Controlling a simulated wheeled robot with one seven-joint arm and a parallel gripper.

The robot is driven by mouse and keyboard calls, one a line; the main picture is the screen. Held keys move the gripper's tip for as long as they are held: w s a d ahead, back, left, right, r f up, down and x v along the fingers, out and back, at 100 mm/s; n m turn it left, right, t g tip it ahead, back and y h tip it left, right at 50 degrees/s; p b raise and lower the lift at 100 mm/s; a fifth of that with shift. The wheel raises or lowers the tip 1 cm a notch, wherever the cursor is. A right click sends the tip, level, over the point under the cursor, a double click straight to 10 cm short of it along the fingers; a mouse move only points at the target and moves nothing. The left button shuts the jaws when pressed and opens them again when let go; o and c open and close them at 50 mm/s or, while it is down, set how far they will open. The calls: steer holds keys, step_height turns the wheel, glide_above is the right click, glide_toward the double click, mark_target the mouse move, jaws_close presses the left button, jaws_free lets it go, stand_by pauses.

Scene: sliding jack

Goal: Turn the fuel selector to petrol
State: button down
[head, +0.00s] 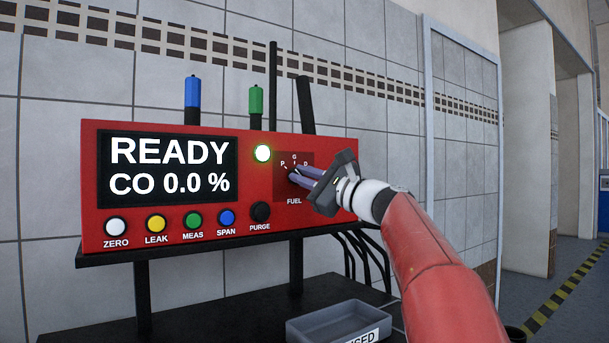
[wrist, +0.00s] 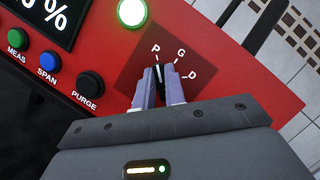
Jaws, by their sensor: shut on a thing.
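The fuel selector is a small dark knob (wrist: 160,74) on a dark red square plate (wrist: 132,72) marked P, G and D. My gripper (head: 294,174) reaches it from the right, with its two pale violet fingers on either side of the knob. In the wrist view the gripper (wrist: 159,82) is shut on the knob, and a light pointer line on it seems to lie toward the P mark. The fingers hide most of the knob, so its exact angle is hard to tell. The red analyser (head: 180,133) carries the selector, and its display reads READY and CO 0.0 %.
Buttons ZERO, LEAK, MEAS and SPAN and the black PURGE knob (head: 260,211) lie left of the selector. A lit green-white lamp (head: 263,153) is above left. Dark cables (head: 368,258) hang below right. A grey tray (head: 335,318) stands on the lower shelf.

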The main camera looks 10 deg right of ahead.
steer(key=shift+n, duration=0.6)
steer(key=c, duration=1.5)
jaws_free()
steer(key=shift+o, duration=0.2)
steer(key=b+v, duration=0.2)
steer(key=v, duration=0.5)
steer(key=shift+s+d, duration=0.25)
steer(key=shift+d, duration=0.1)
